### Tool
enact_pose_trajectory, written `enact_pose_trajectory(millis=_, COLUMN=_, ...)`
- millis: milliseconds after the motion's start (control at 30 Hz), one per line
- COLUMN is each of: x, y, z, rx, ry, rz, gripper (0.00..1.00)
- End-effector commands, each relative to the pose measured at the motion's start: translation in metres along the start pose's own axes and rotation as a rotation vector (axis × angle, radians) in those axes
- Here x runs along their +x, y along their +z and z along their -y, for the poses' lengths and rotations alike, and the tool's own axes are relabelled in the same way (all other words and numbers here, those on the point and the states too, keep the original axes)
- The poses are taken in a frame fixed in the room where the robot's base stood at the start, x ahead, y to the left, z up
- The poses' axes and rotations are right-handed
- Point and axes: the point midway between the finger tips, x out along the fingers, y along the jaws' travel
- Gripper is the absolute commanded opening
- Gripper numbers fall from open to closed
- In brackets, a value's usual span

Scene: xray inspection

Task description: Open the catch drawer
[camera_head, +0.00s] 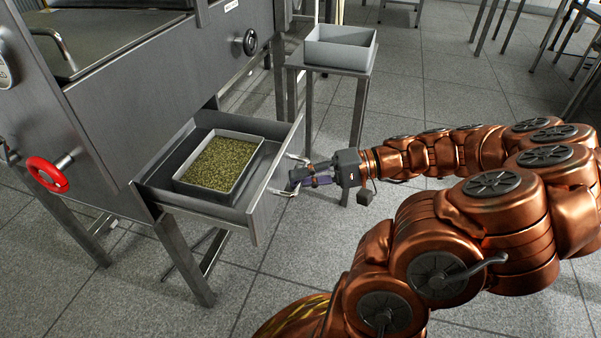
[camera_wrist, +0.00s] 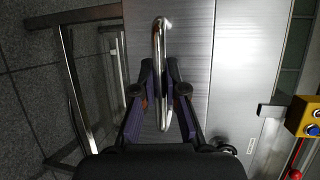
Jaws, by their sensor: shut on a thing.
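The catch drawer (camera_head: 261,209) stands pulled out from the steel machine. A tray (camera_head: 207,193) filled with greenish granules sits inside it. The drawer's bar handle (camera_head: 296,158) is on its front face, and the handle also shows in the wrist view (camera_wrist: 159,38). My gripper (camera_head: 291,180) is at the drawer front, with its fingers on either side of the bar. In the wrist view my gripper (camera_wrist: 160,75) is shut on the handle. The part of the bar between the fingers is partly hidden.
A grey bin (camera_head: 340,48) stands on a small table behind the drawer. A yellow control box (camera_wrist: 305,115) shows at right in the wrist view. Floor in front of the drawer is clear.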

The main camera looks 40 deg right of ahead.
Motion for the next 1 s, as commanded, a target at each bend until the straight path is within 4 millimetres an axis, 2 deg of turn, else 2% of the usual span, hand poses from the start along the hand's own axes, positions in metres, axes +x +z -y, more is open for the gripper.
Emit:
enact_pose_trajectory(millis=300, x=-0.0005, y=0.0006, z=-0.0004, rx=0.0, ry=0.001, rz=0.001, gripper=0.0)
enact_pose_trajectory(millis=333, x=-0.0007, y=0.0005, z=-0.0005, rx=0.0, ry=0.001, rz=0.001, gripper=0.14)
enact_pose_trajectory(millis=567, x=-0.0008, y=0.0002, z=-0.0003, rx=0.0, ry=0.0, rz=0.0, gripper=0.37)
enact_pose_trajectory(millis=867, x=-0.0015, y=0.0, z=-0.0002, rx=0.0, ry=0.0, rz=-0.001, gripper=0.37)
enact_pose_trajectory(millis=1000, x=-0.0091, y=-0.0008, z=-0.0006, rx=0.0, ry=0.001, rz=-0.003, gripper=0.37)
